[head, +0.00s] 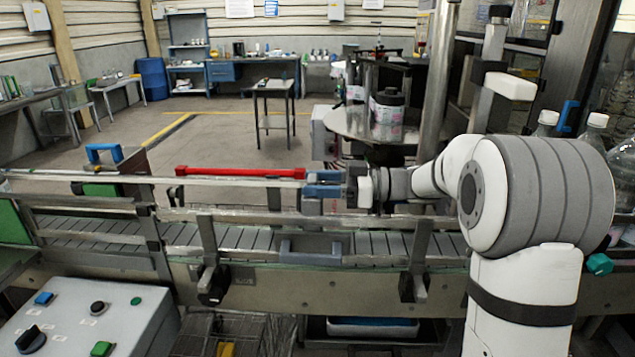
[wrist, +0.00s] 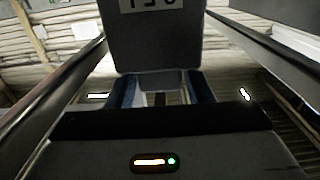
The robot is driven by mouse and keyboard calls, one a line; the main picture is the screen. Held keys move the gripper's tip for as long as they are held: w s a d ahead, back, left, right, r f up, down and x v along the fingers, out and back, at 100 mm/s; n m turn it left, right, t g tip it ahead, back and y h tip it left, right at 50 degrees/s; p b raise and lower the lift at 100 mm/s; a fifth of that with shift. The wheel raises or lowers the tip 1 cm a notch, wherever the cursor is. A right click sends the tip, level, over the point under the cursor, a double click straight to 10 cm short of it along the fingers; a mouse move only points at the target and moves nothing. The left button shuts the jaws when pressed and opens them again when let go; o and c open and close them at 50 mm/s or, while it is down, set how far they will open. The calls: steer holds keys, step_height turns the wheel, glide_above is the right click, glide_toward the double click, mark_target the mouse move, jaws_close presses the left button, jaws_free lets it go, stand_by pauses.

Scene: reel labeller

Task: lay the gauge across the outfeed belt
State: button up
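The gauge (wrist: 155,45) is a dark grey plate with upside-down characters on a pale label, cut off by the top of the wrist view. Its near end sits between the blue fingers of my gripper (wrist: 160,95), which appear closed on it. In the head view my gripper (head: 322,184) reaches in from the right and points left, above the far side of the outfeed belt (head: 375,243). A small grey piece below the fingers may be part of the gauge; I cannot tell. The belt is a run of grey slats between metal rails.
A red bar (head: 240,172) lies along the far rail, left of my gripper. A grey-blue block (head: 310,249) sits at the belt's near edge. Posts with black knobs (head: 212,290) stand along the front. A control box (head: 85,325) is at lower left. A round table with a reel (head: 388,115) stands behind.

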steer(key=shift+o, duration=1.3)
steer(key=shift+r, duration=0.1)
steer(key=shift+d+r, duration=0.1)
steer(key=shift+r, duration=0.05)
steer(key=d+b, duration=0.2)
steer(key=d, duration=0.9)
steer(key=shift+s+d, duration=0.25)
steer(key=shift+d, duration=0.15)
steer(key=shift+r, duration=0.1)
